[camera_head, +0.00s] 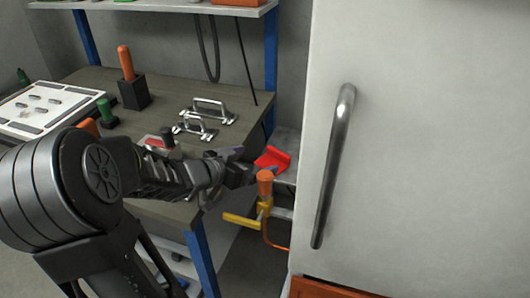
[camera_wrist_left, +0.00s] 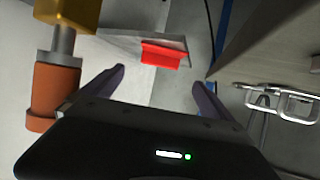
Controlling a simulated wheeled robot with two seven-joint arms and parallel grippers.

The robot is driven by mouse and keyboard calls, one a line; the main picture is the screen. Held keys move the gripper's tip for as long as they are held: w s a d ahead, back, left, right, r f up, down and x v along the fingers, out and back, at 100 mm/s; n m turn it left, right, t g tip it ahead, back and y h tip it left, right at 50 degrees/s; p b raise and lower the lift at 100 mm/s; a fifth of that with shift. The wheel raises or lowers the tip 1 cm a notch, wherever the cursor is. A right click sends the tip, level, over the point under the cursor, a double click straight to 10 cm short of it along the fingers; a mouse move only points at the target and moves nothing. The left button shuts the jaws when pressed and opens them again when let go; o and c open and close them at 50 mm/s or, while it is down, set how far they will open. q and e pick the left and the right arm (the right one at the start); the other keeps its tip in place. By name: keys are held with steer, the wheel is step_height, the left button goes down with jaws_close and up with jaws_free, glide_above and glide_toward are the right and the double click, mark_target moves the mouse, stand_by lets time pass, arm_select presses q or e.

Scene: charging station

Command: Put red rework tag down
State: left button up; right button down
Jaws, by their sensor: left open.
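The red rework tag (camera_head: 272,160) lies on a small grey ledge (camera_head: 286,142) between the workbench and the large white cabinet. It also shows in the left wrist view (camera_wrist_left: 161,56), as a red angled piece near the ledge's edge. My left gripper (camera_head: 236,170) is just left of the tag. In the left wrist view its two fingers (camera_wrist_left: 158,77) are spread apart with nothing between them, and the tag sits beyond the gap, apart from the fingers. My right gripper is in neither view.
An orange-handled yellow clamp (camera_head: 264,188) stands close beside the ledge. The white cabinet (camera_head: 430,120) with its long handle (camera_head: 334,165) blocks the right. The workbench (camera_head: 180,88) holds metal handles (camera_head: 208,108), a black block with an orange grip (camera_head: 133,92) and a white board.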

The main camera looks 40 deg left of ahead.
arm_select(q)
steer(key=shift+v, duration=1.1)
steer(key=shift+f, duration=0.1)
